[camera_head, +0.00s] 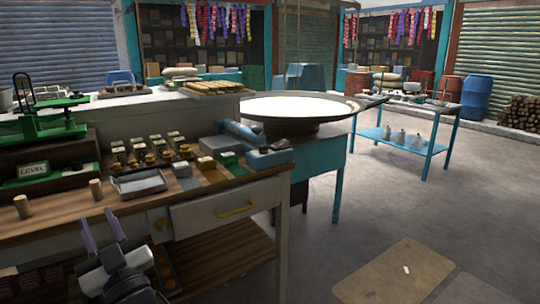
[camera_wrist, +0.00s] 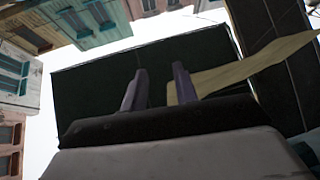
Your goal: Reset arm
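My gripper (camera_head: 96,217) is at the lower left of the head view, in front of the wooden workbench (camera_head: 60,212). Its two purple-grey fingers point up and stand apart with nothing between them. The fingers also show apart in the wrist view (camera_wrist: 160,70), against a dark panel. The wrist view looks upward, with building fronts and bright sky around the panel. A tan strip lies behind the right finger there.
The bench holds a green scale (camera_head: 40,118), a metal tray (camera_head: 139,183), wooden cylinders and several small jars. A drawer (camera_head: 222,212) faces the floor. A wide pan (camera_head: 298,107) stands behind on a teal stand. Open floor lies right, with a flat mat (camera_head: 395,272).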

